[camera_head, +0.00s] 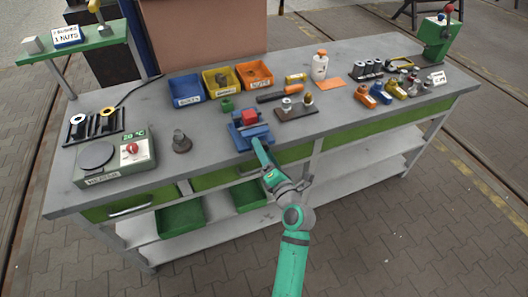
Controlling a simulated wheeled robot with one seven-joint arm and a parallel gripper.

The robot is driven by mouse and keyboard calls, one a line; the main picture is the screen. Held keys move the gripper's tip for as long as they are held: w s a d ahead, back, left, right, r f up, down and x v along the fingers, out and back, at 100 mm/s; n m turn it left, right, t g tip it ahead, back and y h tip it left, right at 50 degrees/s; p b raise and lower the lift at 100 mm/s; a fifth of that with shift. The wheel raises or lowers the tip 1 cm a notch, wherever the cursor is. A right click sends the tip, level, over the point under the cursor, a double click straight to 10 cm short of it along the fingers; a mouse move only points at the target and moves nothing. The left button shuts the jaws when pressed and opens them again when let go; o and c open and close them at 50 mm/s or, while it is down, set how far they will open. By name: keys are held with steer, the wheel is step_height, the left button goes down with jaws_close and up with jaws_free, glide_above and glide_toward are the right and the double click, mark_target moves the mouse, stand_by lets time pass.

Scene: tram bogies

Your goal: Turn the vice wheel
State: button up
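A small blue vice (242,131) stands on the workbench near the middle of its front edge. A red block (250,117) sits at its top, apparently between the jaws. My teal arm comes up from the lower right, and my gripper (260,148) is right at the front of the vice. I cannot tell whether it touches the vice. The vice wheel cannot be made out; the gripper may cover it. The fingers are too small to show whether they are open or shut.
The grey workbench (215,132) has a heater (117,160) and a dark metal part (181,143) left of the vice. Blue, yellow and orange bins (255,75) stand behind. A wooden block with metal parts (297,108) is close right. A green lever device (437,40) stands far right.

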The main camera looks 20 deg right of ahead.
steer(key=shift+s, duration=0.1)
steer(key=s, duration=1)
steer(key=shift+s+d, duration=0.15)
steer(key=shift+s, duration=0.2)
steer(key=w+m, duration=0.4)
steer(key=m, duration=0.4)
steer(key=w+m, duration=0.4)
steer(key=m, duration=0.5)
steer(key=w+a+m, duration=0.1)
steer(key=w+m, duration=0.3)
steer(key=m, duration=0.4)
steer(key=shift+w+m, duration=0.3)
steer(key=shift+m, duration=0.1)
steer(key=shift+c, duration=0.7)
